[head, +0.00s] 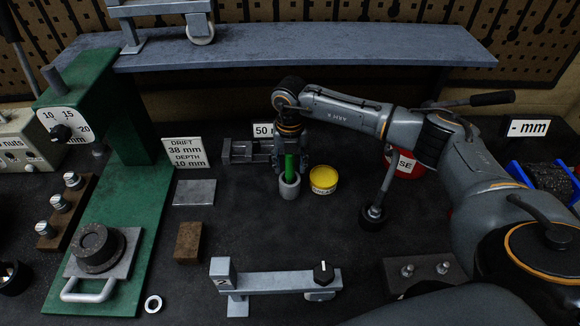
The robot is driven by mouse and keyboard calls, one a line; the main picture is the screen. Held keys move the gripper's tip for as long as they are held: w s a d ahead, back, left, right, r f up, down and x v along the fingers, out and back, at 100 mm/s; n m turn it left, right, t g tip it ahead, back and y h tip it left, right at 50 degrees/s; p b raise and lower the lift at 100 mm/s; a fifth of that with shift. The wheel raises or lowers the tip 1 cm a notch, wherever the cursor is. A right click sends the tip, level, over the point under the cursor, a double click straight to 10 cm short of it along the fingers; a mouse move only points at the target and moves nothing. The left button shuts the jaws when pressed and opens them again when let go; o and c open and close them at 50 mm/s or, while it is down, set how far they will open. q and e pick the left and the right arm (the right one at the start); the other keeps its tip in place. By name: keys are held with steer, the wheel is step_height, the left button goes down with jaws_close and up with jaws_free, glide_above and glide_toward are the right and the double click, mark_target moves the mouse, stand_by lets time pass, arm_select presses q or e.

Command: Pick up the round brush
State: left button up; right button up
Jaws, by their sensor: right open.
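The round brush (289,163) shows as a bright green handle standing roughly upright in a small grey cup (289,186) near the middle of the bench. Its lower end and any bristles are hidden inside the cup. My right gripper (290,165) points down over the cup, its open fingers on either side of the green handle. I cannot tell whether a finger touches it. My left gripper is out of view.
A yellow tin (323,177) stands close right of the cup. A red container (406,166) is partly behind my right arm. A green press (125,190) stands at left, a grey jack-like part (270,283) in front.

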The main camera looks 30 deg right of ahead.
steer(key=shift+f, duration=0.1)
jaws_close()
steer(key=shift+r, duration=0.2)
